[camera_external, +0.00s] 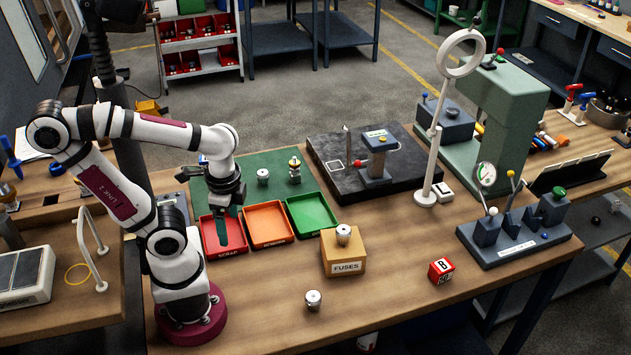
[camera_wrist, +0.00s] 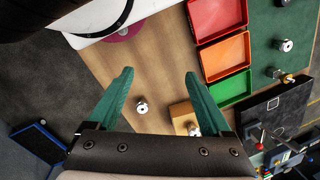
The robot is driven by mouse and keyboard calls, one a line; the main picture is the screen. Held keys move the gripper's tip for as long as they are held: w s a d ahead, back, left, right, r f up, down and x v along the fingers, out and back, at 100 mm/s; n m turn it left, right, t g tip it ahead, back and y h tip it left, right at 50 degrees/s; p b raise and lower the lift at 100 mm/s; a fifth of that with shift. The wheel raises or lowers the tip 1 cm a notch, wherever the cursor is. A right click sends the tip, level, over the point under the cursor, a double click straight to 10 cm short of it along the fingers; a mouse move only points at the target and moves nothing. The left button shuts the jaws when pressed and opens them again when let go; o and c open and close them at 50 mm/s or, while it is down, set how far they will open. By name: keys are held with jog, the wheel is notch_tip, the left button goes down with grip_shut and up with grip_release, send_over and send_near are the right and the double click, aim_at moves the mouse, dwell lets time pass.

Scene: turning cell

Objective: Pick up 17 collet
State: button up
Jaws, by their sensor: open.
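Several small silver collet-like parts are in view, and no number is readable on any of them. One silver part (camera_external: 313,300) stands on the bare wood near the front; it also shows between my fingers in the wrist view (camera_wrist: 142,107). Another silver part (camera_external: 343,234) sits on the cardboard FUSES box (camera_external: 343,258). A third silver part (camera_external: 263,176) stands on the green mat (camera_external: 225,167), beside a silver-and-brass part (camera_external: 294,170). My gripper (camera_external: 228,222) is open and empty above the red tray; its teal fingers spread wide in the wrist view (camera_wrist: 158,76).
Red (camera_external: 210,245), orange (camera_external: 266,241) and green (camera_external: 330,226) trays line the mat's front edge. A black stone plate (camera_external: 330,160), a white ring stand (camera_external: 432,160), a red B block (camera_external: 441,270) and a grey fixture (camera_external: 512,250) stand rightward. The front wood is mostly clear.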

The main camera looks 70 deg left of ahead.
jog(key=w+a+f+n+g+h, duration=0.1)
jog(key=w+f+n+h, duration=0.4)
jog(key=n, duration=0.4)
jog(key=w+f+n+g+h, duration=0.2)
jog(key=w+f+n+h, duration=0.2)
jog(key=w+n+h, duration=0.35)
jog(key=n+t+h, duration=0.2)
jog(key=n+t, duration=0.1)
jog(key=n, duration=0.4)
send_near(311, 292)
jog(key=shift+y, duration=0.25)
jog(key=x, duration=1.2)
jog(key=shift+a+f, duration=0.1)
jog(key=shift+f, duration=0.15)
grip_shut()
